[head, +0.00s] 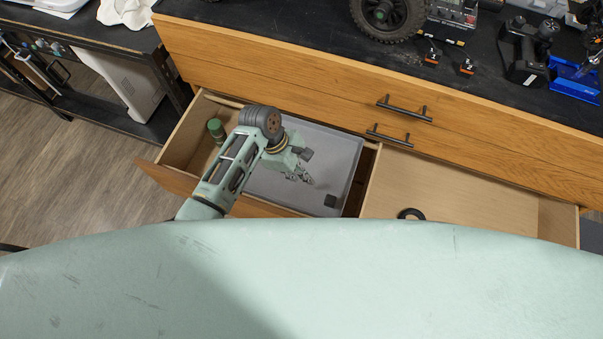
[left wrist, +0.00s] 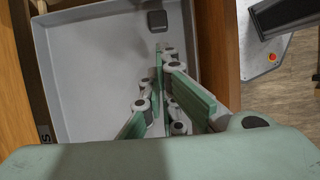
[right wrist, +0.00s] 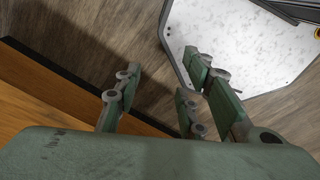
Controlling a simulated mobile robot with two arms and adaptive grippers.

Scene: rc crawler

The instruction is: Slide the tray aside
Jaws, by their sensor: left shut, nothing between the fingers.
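The grey tray (head: 345,150) lies in the open drawer, in the left and middle part of it. It also shows in the left wrist view (left wrist: 95,50). A small dark block (head: 331,200) sits in the tray near its right front corner. My left gripper (head: 308,180) is shut and empty, over the tray's inside, left of the dark block. I cannot tell whether its fingertips touch the tray. My right gripper (right wrist: 162,70) is open and empty in the right wrist view, above the floor beside a wooden edge. It is hidden in the head view.
A green-capped thing (head: 216,129) stands in the drawer left of the tray. The worktop (head: 320,30) behind holds a large wheel (head: 385,14) and several tools.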

